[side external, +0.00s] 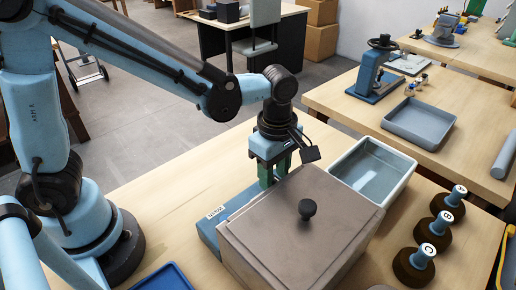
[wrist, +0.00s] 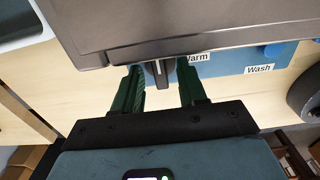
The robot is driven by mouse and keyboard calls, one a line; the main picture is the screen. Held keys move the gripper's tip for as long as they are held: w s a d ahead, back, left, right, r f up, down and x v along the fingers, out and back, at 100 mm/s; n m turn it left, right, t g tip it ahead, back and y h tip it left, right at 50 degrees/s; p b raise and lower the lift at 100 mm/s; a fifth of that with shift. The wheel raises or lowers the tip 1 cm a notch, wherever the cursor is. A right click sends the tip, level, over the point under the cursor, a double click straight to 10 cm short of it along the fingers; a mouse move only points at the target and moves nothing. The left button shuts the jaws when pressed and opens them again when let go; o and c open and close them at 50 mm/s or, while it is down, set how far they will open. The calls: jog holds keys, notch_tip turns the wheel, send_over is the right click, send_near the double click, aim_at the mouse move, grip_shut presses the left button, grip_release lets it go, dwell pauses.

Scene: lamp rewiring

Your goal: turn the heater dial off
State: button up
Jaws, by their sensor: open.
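The dial (wrist: 161,74) is black with a pale pointer line and shows in the wrist view at the edge of a grey-brown lidded box (wrist: 130,30). My gripper (wrist: 161,66) is open, with one green finger on each side of the dial and gaps between. In the side view my gripper (side external: 274,172) points down just behind the box (side external: 290,225), which hides the dial there. Part of the dial's surroundings is hidden by the box.
A white-rimmed basin (side external: 372,172) stands right of the box. Several dark round pieces with lettered tops (side external: 414,264) stand at right. The lid has a black knob (side external: 307,209). A blue tray edge (side external: 163,277) shows at front. Bare wood lies left of the blue base.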

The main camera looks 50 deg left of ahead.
aim_at(274, 177)
notch_tip(274, 177, up, 12)
dwell(0.6)
jog(key=shift+a, duration=0.1)
jog(key=s+a+f+m+t, duration=0.2)
jog(key=a+m, duration=0.4)
jog(key=m, duration=0.3)
jog(key=s+a+f+m+t, duration=0.2)
jog(key=a+m+t, duration=0.3)
jog(key=m, duration=0.4)
jog(key=shift+s+a, duration=0.25)
jog(key=shift+a, duration=0.5)
